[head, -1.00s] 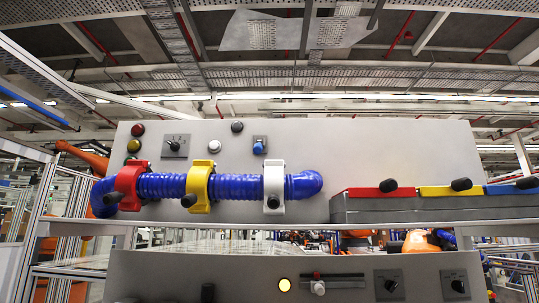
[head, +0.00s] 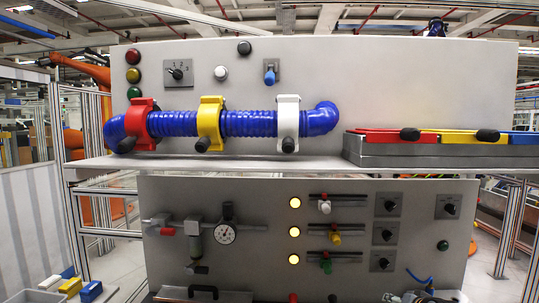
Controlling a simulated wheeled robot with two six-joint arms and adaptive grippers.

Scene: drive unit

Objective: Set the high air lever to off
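No lever in the head view carries a readable label, so I cannot tell which one is the high air lever. On the upper panel (head: 350,80), a small blue lever (head: 269,75) sits on a grey plate. On the lower panel (head: 330,190), a white slider knob (head: 324,208), a yellow slider knob (head: 335,239) and a green slider knob (head: 326,267) sit on horizontal slots. Left of them is an air fitting (head: 194,245) with a round gauge (head: 225,234). Neither of my grippers is visible.
A blue hose (head: 262,123) with red (head: 139,126), yellow (head: 209,122) and white (head: 288,124) clamps runs above the shelf (head: 240,162). Boxes with coloured lids (head: 380,135) stand at right. Black rotary knobs (head: 386,205) and lit yellow lamps (head: 295,203) flank the sliders.

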